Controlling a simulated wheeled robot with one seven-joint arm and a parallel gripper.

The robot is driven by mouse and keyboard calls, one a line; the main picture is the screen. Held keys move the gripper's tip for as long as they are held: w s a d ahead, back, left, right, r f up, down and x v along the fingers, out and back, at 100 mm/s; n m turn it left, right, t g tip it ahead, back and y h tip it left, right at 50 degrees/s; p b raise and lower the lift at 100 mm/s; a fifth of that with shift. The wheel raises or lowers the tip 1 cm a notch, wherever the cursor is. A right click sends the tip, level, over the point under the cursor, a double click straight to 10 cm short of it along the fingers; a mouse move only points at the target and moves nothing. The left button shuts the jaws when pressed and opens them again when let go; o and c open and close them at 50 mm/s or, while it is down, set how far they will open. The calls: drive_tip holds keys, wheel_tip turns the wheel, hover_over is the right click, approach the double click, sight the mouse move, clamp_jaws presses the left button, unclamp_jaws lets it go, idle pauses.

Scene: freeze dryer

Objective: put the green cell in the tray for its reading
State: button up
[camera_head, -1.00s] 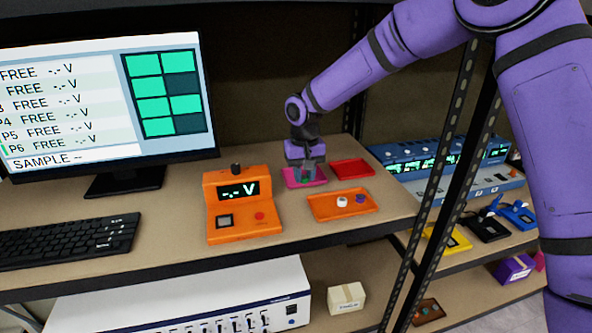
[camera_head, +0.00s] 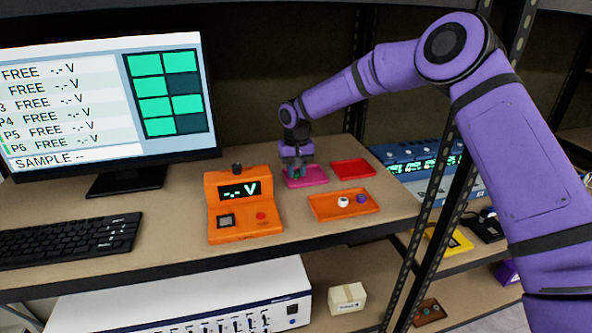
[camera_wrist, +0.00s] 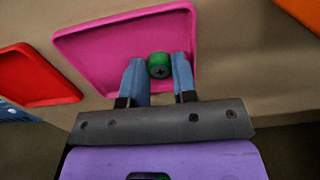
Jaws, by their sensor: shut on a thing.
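The green cell (camera_wrist: 159,66) is a small cylinder with a dark cross mark on the end that faces my wrist camera. My gripper (camera_wrist: 158,72) has its blue fingers shut on the cell, one on each side. In the head view my gripper (camera_head: 296,170) is over the left part of the pink tray (camera_head: 314,181). The wrist view shows the pink tray (camera_wrist: 100,47) behind the fingers and cell. I cannot tell whether the cell touches the tray floor. The orange reader (camera_head: 240,205) stands left of the trays and shows "-.- V".
A red tray (camera_head: 353,169) lies right of the pink one. An orange tray (camera_head: 328,212) in front holds a white cell (camera_head: 343,202) and a purple cell (camera_head: 361,199). The monitor (camera_head: 105,100) lists FREE slots. A shelf post (camera_head: 443,190) stands to the right.

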sight(296, 173)
drive_tip(key=o, duration=0.5)
drive_tip(key=shift+f, duration=0.1)
drive_tip(key=shift+c, duration=0.2)
drive_tip(key=shift+r, duration=3.9)
